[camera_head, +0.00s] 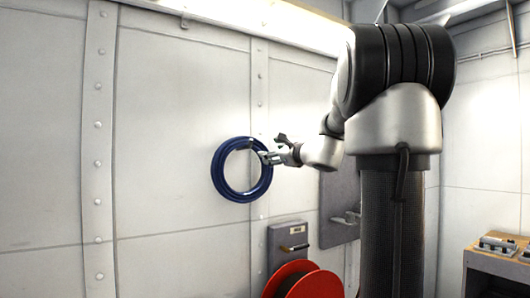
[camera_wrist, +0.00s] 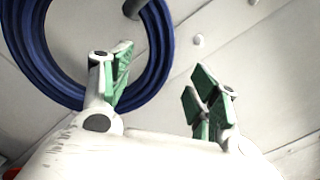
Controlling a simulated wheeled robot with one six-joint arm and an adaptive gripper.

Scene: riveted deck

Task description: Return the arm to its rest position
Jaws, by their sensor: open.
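My arm reaches from its dark column toward the wall on the left in the head view. My gripper (camera_head: 272,156) is at the right side of a coiled blue hose (camera_head: 218,181) that hangs against the riveted wall. The blue hose (camera_wrist: 48,68) curves behind the left finger there, around a dark peg (camera_wrist: 132,8). I cannot tell whether the finger touches the hose.
A red reel (camera_head: 318,284) stands low by the wall, below a grey box with a handle (camera_head: 288,243). A dark panel (camera_head: 340,205) is on the wall behind my arm. A wooden bench (camera_head: 498,265) with metal items stands at the right.

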